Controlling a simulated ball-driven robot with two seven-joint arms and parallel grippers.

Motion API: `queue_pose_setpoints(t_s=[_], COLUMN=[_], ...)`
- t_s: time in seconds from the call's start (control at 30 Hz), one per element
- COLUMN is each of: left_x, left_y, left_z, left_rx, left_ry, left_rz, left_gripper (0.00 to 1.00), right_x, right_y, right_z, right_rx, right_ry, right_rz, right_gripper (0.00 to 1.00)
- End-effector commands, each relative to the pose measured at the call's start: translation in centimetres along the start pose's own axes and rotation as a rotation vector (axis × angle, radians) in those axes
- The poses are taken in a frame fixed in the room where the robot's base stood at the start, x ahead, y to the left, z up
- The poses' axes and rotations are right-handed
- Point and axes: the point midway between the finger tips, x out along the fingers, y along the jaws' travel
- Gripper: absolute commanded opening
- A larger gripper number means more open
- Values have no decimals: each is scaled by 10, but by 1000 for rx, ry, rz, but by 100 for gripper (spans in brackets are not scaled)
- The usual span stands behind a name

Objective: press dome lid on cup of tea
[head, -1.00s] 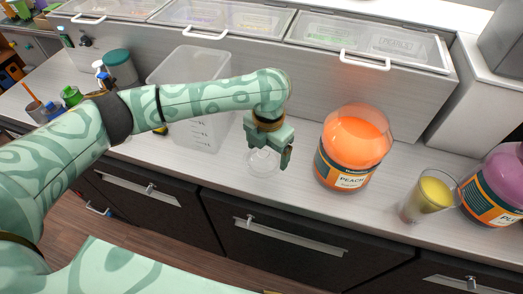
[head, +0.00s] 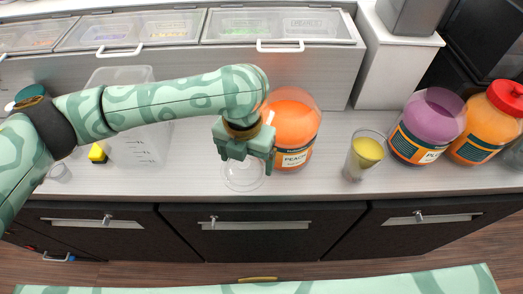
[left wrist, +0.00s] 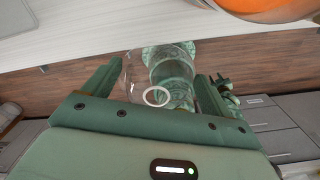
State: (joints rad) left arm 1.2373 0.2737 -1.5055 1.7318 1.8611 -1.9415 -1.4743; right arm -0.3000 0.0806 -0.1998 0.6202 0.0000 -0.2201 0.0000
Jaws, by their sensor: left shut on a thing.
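The cup of tea (head: 365,154) is a clear cup with yellow liquid, upright on the counter right of the peach jar. The clear dome lid (head: 243,177) hangs under my left gripper (head: 245,158), left of the cup and apart from it. In the left wrist view, the lid (left wrist: 137,75) shows between the fingers with a white ring around its top hole. My left gripper (left wrist: 160,85) is shut on the lid. The lid's height above the counter is hard to tell. My right gripper is not in view.
The orange peach jar (head: 293,135) stands close beside my left gripper, between lid and cup. A purple jar (head: 428,125) and another orange jar (head: 487,125) stand right of the cup. A clear container (head: 125,145) is behind my left arm. The front counter strip is clear.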

Motion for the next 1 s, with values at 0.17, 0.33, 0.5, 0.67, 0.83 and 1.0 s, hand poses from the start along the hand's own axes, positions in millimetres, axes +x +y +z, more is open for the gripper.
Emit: queue_pose_setpoints(t_s=[0.17, 0.33, 0.5, 0.67, 0.83, 1.0], left_x=[-1, -7, -14, -22, -31, -37], left_y=[18, 50, 83, 111, 138, 156], left_z=[-5, -17, -33, -51, -71, -88], left_rx=[-286, -876, -1530, -2146, -2774, 3025], left_ry=[4, 12, 16, 18, 13, -5], left_rz=[-2, -6, -4, -1, 2, -1], left_gripper=[64, 64, 64, 64, 64, 64], right_x=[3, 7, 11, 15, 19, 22], right_y=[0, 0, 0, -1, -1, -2], right_z=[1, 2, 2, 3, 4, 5], right_rx=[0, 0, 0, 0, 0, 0], right_ry=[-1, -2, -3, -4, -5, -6], right_rz=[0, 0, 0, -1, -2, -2], right_gripper=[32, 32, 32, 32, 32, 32])
